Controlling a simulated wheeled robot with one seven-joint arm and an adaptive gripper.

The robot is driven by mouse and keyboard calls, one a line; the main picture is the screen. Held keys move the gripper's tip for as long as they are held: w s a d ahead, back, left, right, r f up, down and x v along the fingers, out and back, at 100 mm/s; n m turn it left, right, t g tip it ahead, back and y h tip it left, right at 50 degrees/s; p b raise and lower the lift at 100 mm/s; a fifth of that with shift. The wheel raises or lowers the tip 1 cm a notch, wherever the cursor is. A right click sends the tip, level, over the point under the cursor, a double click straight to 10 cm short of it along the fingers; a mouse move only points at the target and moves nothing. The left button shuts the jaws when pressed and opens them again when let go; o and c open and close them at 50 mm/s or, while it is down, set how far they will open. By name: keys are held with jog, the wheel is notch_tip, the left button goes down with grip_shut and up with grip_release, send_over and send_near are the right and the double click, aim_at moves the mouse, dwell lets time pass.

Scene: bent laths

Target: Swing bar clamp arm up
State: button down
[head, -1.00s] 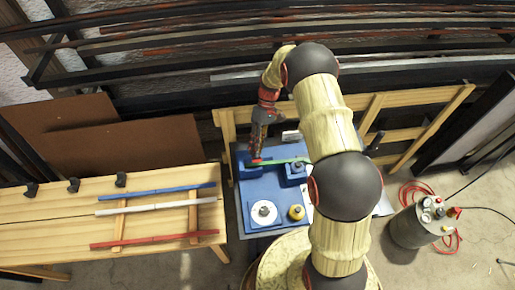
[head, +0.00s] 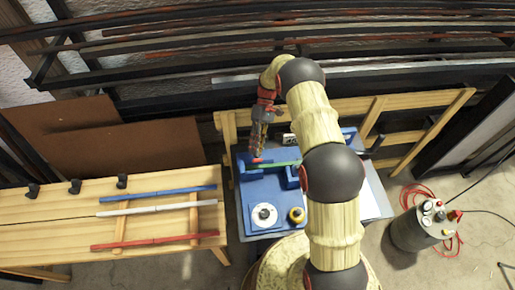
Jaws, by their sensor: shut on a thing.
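A blue fixture (head: 262,186) stands on the workbench in the middle of the head view. A green bar (head: 285,163) lies across it, close to level, with a red end (head: 257,160) at the left; I take this to be the clamp arm. My gripper (head: 257,154) points down at that red end and is shut on it. The fingertips are small here and the exact grip is hard to see. My own arm hides the fixture's right part. A black handle (head: 376,143) shows beyond my arm at the right.
Blue, white and red laths (head: 157,242) lie on a wooden table at the left. A grey tank (head: 421,229) with a red hose stands at the right.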

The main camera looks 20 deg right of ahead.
jog(key=c, duration=1.7)
grip_release()
jog(key=shift+o, duration=0.2)
jog(key=shift+w, duration=0.1)
jog(key=v, duration=0.7)
jog(key=shift+w+d+r, duration=0.1)
jog(key=shift+w, duration=0.05)
